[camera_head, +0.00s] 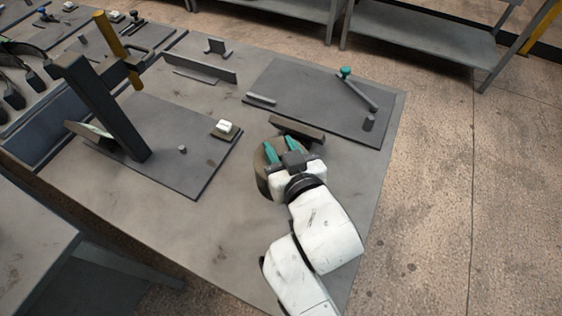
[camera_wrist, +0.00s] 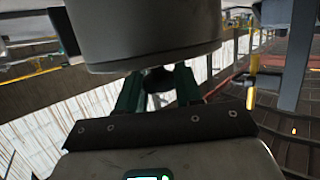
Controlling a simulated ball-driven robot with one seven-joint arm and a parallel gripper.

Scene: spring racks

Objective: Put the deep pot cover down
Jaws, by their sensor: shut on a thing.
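The deep pot cover (camera_head: 262,180) shows in the head view as a dark brownish round shape, partly hidden behind my gripper. In the wrist view, its broad grey wall (camera_wrist: 145,35) fills the top of the picture. My gripper (camera_head: 281,147) has two teal fingers, which also show in the wrist view (camera_wrist: 158,88). The fingers are shut on a small dark knob of the cover, between the fingertips. The cover is over the front right part of the grey table. I cannot tell whether its underside touches the table.
The grey table (camera_head: 215,240) has bare room left of my arm. A dark plate (camera_head: 300,90) with a teal-knobbed lever (camera_head: 358,88) lies behind. A short dark bar (camera_head: 297,129) is close to the gripper. A plate (camera_head: 165,165) with an upright dark post (camera_head: 105,110) stands left.

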